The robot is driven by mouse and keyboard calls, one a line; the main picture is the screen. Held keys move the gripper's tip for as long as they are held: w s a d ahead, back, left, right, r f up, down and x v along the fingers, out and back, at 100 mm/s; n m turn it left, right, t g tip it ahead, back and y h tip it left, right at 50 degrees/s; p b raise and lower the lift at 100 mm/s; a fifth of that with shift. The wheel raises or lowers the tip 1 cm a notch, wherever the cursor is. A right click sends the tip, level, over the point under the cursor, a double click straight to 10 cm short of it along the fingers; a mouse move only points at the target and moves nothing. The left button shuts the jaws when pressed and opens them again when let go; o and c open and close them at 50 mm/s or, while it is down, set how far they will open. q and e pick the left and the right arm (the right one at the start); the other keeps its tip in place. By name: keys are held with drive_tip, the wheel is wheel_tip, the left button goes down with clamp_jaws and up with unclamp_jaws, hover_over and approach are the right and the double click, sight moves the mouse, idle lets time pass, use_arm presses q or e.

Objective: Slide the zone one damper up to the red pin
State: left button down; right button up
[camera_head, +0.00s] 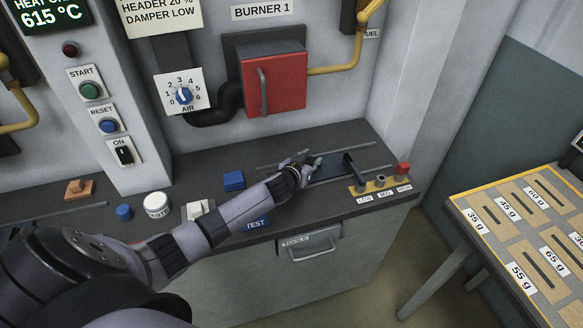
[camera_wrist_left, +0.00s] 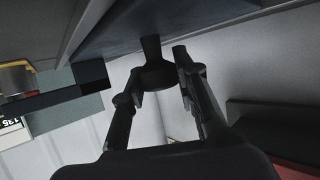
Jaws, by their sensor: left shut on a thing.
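The zone one damper (camera_head: 330,172) is a dark flat slide between two rails on the bench, with a black upright piece (camera_head: 352,170) at its right end. My left gripper (camera_head: 311,163) is at the damper's left end. In the left wrist view, its fingers (camera_wrist_left: 163,78) are shut on a dark round knob (camera_wrist_left: 155,68); the hand hides this knob in the head view. The red pin (camera_head: 402,168) stands at the right end of a yellow strip, above the HIGH label. The black upright piece is left of the red pin and apart from it. My right gripper is not in view.
Shorter LOW and MID pins (camera_head: 381,181) stand on the yellow strip. A blue block (camera_head: 234,180), a white round container (camera_head: 157,205) and a white switch (camera_head: 198,209) are near my left forearm. A red burner door (camera_head: 275,82) is behind. A table with weight slots (camera_head: 480,250) stands right.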

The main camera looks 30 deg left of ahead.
sight(344, 162)
use_arm(q)
drive_tip(key=w+d+b, duration=0.2)
drive_tip(key=w+d, duration=0.1)
drive_tip(key=w, duration=0.1)
drive_tip(key=w+d+b, duration=0.3)
drive_tip(key=w+d, duration=0.1)
drive_tip(key=shift+w+d+f, duration=0.1)
drive_tip(key=shift+w+d, duration=0.1)
drive_tip(key=shift+w, duration=0.05)
drive_tip(key=shift+w+d, duration=0.25)
drive_tip(key=shift+w, duration=0.1)
drive_tip(key=c, duration=1.3)
unclamp_jaws()
